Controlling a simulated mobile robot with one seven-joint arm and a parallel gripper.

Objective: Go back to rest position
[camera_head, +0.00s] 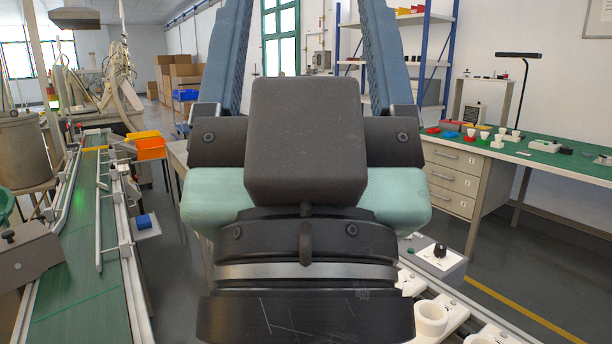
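My own arm fills the middle of the head view, with its dark and pale green links close to the camera. My gripper does not show, so its fingers and anything in them are hidden. At the lower right, partly behind my arm, white round sockets (431,318) stand on pale holders. A grey control box (437,259) with a black knob lies just behind them. No bulb can be made out.
A green conveyor (70,264) with metal rails runs along the left. An orange bin (150,148) stands beside it. A green-topped workbench (540,157) with small parts and drawers is at the right. Open floor with a yellow line (520,317) lies before the bench.

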